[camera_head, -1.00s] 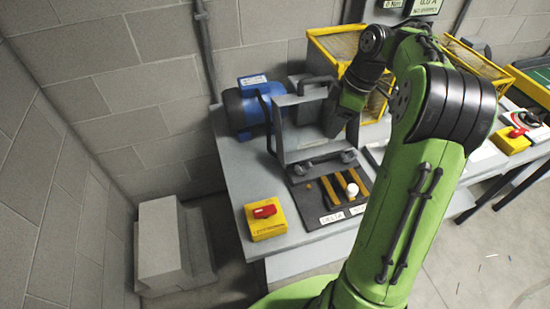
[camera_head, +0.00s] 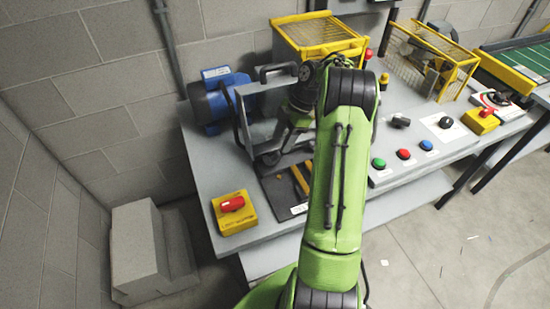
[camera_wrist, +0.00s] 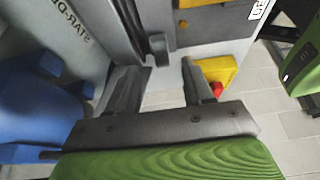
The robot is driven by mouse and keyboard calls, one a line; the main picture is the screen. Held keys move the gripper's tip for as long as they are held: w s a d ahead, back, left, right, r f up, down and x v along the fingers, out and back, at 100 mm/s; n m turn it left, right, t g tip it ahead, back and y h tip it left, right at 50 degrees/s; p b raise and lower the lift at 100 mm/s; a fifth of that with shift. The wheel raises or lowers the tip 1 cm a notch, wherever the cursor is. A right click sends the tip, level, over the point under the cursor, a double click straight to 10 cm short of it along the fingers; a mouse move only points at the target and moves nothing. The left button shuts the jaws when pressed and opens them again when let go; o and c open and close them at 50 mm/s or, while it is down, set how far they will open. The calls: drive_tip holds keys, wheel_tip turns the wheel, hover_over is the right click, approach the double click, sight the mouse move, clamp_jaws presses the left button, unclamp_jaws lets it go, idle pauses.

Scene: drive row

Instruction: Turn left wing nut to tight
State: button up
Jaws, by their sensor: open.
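My gripper (camera_wrist: 160,78) is open in the wrist view, its two fingers apart with nothing held between them. A dark bar with a rounded end (camera_wrist: 157,45) lies just past the fingertips, nearer the left finger; I cannot tell if it is the left wing nut. In the head view my arm hangs over the grey upright cover with a dark handle (camera_head: 279,68). A small dark part (camera_head: 268,158) shows at the cover's foot, likely the left wing nut. My arm hides the cover's right side and the other wing nut.
A blue motor (camera_head: 212,104) stands left of the cover; it also shows in the wrist view (camera_wrist: 38,105). A yellow box with a red switch (camera_head: 234,209) sits at the bench's front left. A dark mat (camera_head: 278,207) with yellow-handled tools lies in front.

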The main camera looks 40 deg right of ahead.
sight(275, 155)
drive_tip(key=b+x, duration=0.1)
drive_tip(key=x, duration=0.5)
drive_tip(key=shift+a+f, duration=0.1)
drive_tip(key=shift+f, duration=0.1)
clamp_jaws()
